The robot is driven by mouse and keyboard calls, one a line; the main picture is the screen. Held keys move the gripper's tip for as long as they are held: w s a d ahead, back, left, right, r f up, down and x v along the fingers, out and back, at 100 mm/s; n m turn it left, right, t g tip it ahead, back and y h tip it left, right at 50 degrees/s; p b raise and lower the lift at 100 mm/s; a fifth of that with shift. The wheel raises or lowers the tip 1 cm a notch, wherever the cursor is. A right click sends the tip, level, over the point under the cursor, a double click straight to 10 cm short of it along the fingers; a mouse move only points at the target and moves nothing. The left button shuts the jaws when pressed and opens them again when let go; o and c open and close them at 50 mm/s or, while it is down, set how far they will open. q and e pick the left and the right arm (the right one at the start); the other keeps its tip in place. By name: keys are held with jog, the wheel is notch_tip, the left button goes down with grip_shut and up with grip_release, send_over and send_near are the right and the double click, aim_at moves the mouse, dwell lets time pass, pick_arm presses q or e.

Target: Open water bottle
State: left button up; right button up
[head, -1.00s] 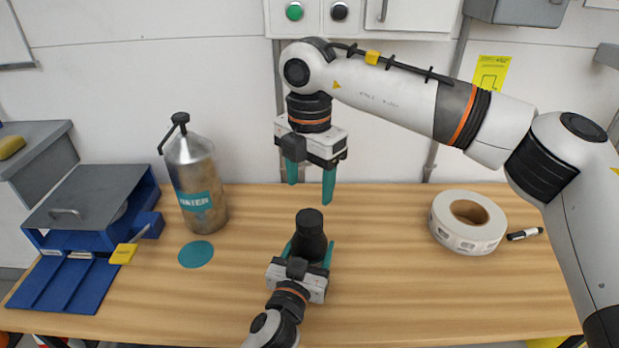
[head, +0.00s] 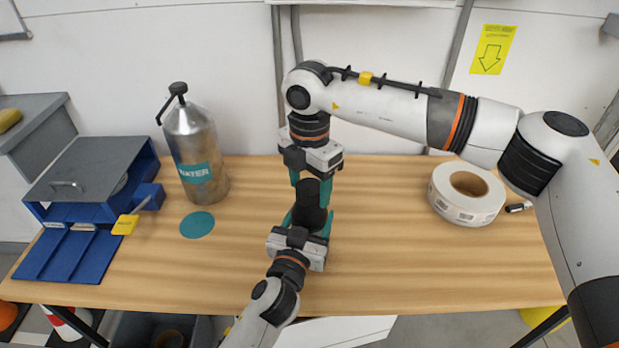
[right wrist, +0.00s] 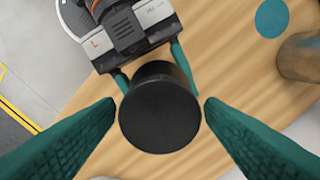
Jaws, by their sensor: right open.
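A black bottle (head: 309,205) stands upright between the teal fingers of my left gripper (head: 308,222), which is shut on it from the front. The round black cap (right wrist: 160,107) fills the middle of the right wrist view. My right gripper (head: 311,186) points straight down over the bottle. Its fingers are open, one on each side of the cap, with gaps showing in the right wrist view (right wrist: 159,102). The bottle's base is hidden behind my left gripper.
A metal canister labelled WATER (head: 196,150) stands at the back left beside a teal disc (head: 197,224). A blue box with a grey lid (head: 95,180) sits at the far left. A white tape roll (head: 467,194) lies at the right. The wooden table (head: 400,260) is clear at the front right.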

jog(key=c, duration=1)
jog(key=n, duration=0.4)
jog(key=shift+n, duration=0.3)
jog(key=n, duration=0.8)
jog(key=shift+n, duration=0.3)
jog(key=n, duration=0.8)
jog(key=shift+r+n, duration=0.1)
jog(key=shift+n, duration=0.2)
jog(key=n, duration=0.8)
jog(key=shift+n, duration=0.3)
jog(key=n, duration=0.5)
jog(key=shift+n, duration=0.4)
jog(key=shift+r, duration=0.15)
pick_arm(q)
grip_shut()
pick_arm(e)
jog(key=shift+r, duration=1)
